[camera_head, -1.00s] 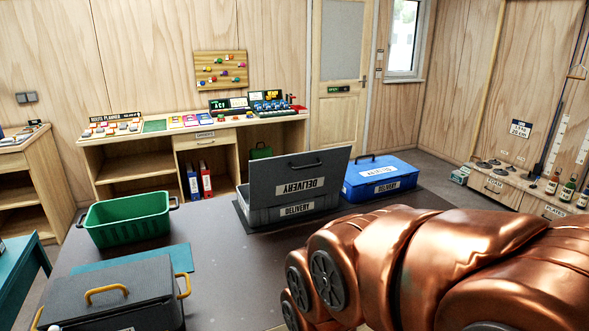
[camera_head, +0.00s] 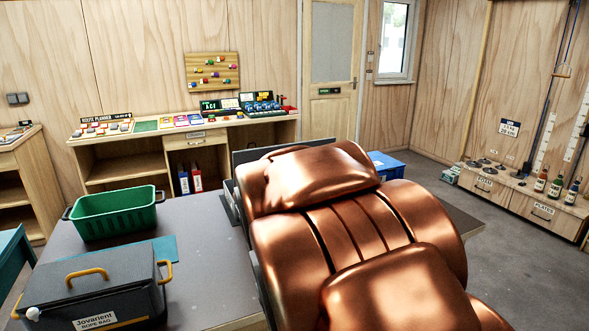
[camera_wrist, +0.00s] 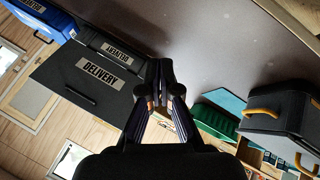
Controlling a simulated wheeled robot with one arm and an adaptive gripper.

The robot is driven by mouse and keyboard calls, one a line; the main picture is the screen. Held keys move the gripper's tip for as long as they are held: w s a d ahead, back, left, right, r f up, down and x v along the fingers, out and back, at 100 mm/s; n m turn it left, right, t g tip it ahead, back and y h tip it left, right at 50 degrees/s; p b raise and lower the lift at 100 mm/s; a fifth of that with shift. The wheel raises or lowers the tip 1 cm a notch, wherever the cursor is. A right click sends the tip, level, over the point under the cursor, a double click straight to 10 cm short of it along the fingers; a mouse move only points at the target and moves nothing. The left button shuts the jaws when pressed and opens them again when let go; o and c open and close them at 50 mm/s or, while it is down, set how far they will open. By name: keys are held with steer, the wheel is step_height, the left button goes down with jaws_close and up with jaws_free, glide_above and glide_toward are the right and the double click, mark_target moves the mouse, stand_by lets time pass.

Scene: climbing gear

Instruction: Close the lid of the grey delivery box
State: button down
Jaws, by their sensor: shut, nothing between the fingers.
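The grey delivery box (camera_head: 230,203) stands on the dark table, mostly hidden behind my copper arm in the head view. Its lid (camera_head: 246,156) is open and raised, with only a strip of it showing there. In the wrist view, the open lid (camera_wrist: 70,92) shows its white DELIVERY label, and the box body (camera_wrist: 96,46) lies beyond it with a smaller label. My gripper (camera_wrist: 159,66) is shut and empty, beside the box and lid in that view. I cannot tell whether it touches them. In the head view my gripper is hidden behind the arm.
A blue box (camera_head: 388,165) stands right of the grey box, partly hidden. A green crate (camera_head: 115,215) and a dark rope bag box (camera_head: 120,283) with yellow handles are on the table's left. Bare table (camera_head: 205,240) lies between them and my arm.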

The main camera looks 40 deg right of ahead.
steer(key=w+d+r+n+t+b, duration=0.2)
steer(key=w+d+n+t, duration=0.2)
steer(key=d, duration=0.4)
steer(key=w+d+r+n+t+b, duration=0.15)
steer(key=w+d+n+t, duration=0.3)
steer(key=d, duration=0.45)
steer(key=w+d+r+n+t+b, duration=0.2)
steer(key=w+d+n+t+b, duration=0.15)
steer(key=d, duration=0.45)
steer(key=w+d+n+p, duration=0.1)
steer(key=w+d, duration=0.3)
steer(key=w, duration=0.9)
steer(key=shift+d+h+p, duration=0.2)
steer(key=shift+h+p, duration=0.2)
steer(key=shift+p, duration=0.5)
steer(key=shift+w+f, duration=0.1)
steer(key=shift+w+p, duration=0.1)
steer(key=shift+p, duration=0.25)
